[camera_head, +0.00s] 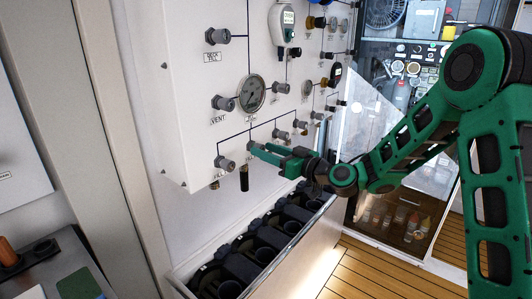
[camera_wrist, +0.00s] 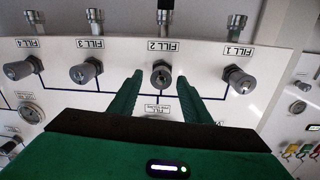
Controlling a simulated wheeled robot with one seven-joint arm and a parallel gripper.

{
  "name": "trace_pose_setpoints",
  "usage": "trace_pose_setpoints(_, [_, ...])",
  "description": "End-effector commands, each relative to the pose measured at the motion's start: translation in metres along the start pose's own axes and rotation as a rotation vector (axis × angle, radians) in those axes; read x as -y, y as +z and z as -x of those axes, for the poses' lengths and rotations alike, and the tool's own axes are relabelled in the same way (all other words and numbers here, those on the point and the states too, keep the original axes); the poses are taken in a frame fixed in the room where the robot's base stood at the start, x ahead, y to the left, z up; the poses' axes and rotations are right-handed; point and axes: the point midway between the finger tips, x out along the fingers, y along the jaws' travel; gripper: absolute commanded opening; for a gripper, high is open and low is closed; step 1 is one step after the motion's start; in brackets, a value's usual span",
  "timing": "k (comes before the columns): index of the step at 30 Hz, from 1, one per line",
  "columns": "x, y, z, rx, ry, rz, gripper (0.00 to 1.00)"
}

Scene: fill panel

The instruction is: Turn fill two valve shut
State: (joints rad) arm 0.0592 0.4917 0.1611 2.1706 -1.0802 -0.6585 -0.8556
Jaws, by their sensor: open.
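The fill two valve knob (camera_wrist: 161,77) is a grey round knob under the FILL 2 label (camera_wrist: 164,46) in the upside-down wrist view. My gripper (camera_wrist: 160,76) is open, with one green finger on each side of this knob. I cannot tell whether the fingers touch it. In the head view my gripper (camera_head: 256,148) reaches the lower part of the white panel (camera_head: 190,100) and hides most of the fill two knob.
The fill one knob (camera_wrist: 237,79) and fill three knob (camera_wrist: 84,72) flank it, with the fill four knob (camera_wrist: 19,70) beyond. A gauge (camera_head: 251,93) and vent knob (camera_head: 223,103) sit above. A rack of dark cylinder holders (camera_head: 262,245) stands below.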

Motion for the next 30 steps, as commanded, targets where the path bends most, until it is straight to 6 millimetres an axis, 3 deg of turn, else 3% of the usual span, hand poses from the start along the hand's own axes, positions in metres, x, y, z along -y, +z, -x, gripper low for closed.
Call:
trace_pose_setpoints(11, [0.0007,0.0001,-0.0047,0.000,-0.001,-0.002,0.42])
trace_pose_setpoints(16, [0.0005,0.0001,-0.0046,0.000,-0.001,-0.001,0.03])
trace_pose_setpoints(30, [-0.0010,-0.0001,-0.0042,0.005,0.002,-0.094,0.03])
